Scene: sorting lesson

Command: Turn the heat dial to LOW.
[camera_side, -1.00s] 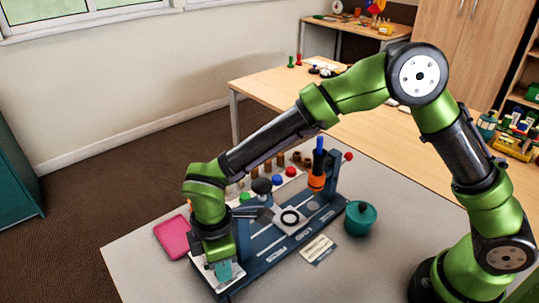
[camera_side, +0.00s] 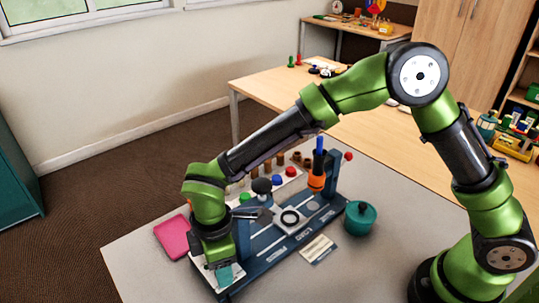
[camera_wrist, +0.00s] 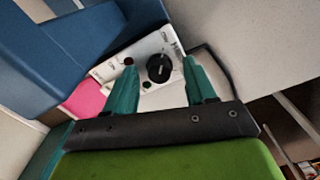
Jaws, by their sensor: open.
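The heat dial (camera_wrist: 159,68) is a black round knob on a white panel (camera_wrist: 140,52) with small dark lettering, seen in the wrist view. I cannot read which mark the dial points to. My gripper (camera_wrist: 163,80) has two teal fingers, open, one on either side of the dial in the picture. I cannot tell whether they touch it. In the side view my gripper (camera_side: 224,275) is low at the near left end of the dark blue board (camera_side: 262,262), and the dial is hidden behind it.
A pink pad (camera_side: 172,237) lies left of the board. A teal pot (camera_side: 360,217) and a printed card (camera_side: 317,249) lie to its right. A blue and orange upright piece (camera_side: 317,170) stands at the board's far end. The grey table is clear in front.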

